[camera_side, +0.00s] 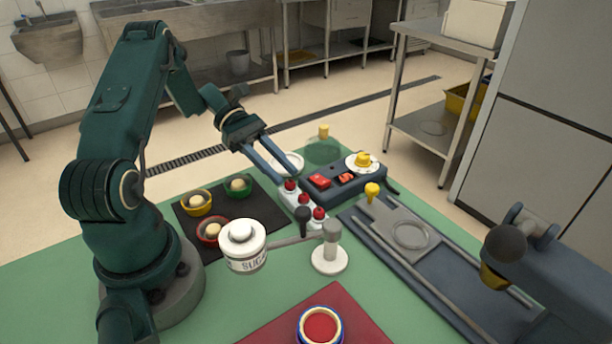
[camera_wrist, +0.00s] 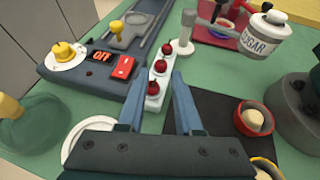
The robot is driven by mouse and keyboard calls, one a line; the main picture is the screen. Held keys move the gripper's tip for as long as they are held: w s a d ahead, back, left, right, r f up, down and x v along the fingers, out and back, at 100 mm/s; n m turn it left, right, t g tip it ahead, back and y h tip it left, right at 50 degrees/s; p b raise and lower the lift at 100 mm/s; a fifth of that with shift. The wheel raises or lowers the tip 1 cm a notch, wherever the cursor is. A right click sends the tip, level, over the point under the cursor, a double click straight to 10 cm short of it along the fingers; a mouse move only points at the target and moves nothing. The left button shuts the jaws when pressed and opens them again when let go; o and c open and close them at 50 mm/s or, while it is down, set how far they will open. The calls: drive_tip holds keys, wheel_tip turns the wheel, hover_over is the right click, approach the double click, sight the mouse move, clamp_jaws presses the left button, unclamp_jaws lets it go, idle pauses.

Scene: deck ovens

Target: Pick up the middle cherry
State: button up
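Three red cherries sit in a row on a narrow white holder (camera_wrist: 152,104). The middle cherry (camera_wrist: 160,67) has one cherry (camera_wrist: 167,47) beyond it and one (camera_wrist: 153,87) on the near side in the wrist view. In the side view the middle cherry (camera_side: 304,198) shows between its neighbours. My gripper (camera_side: 291,179) is open and empty, pointing down toward the far end of the row. In the wrist view my gripper's fingers (camera_wrist: 160,78) lie on either side of the row. I cannot tell their exact height above the cherries.
A sugar jar (camera_side: 244,248) on an arm with a white-based post (camera_side: 329,260) stands near the holder. A dark control box (camera_side: 343,184) lies close beside the row. A dark mat (camera_side: 183,221) carries several small bowls. A white plate (camera_side: 287,161) is behind.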

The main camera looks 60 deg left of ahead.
sight(298, 196)
drive_tip(key=shift+s+a+f+n, duration=0.15)
drive_tip(key=shift+s+f+n, duration=0.05)
drive_tip(key=shift+f+n, duration=0.15)
drive_tip(key=shift+x, duration=2.5)
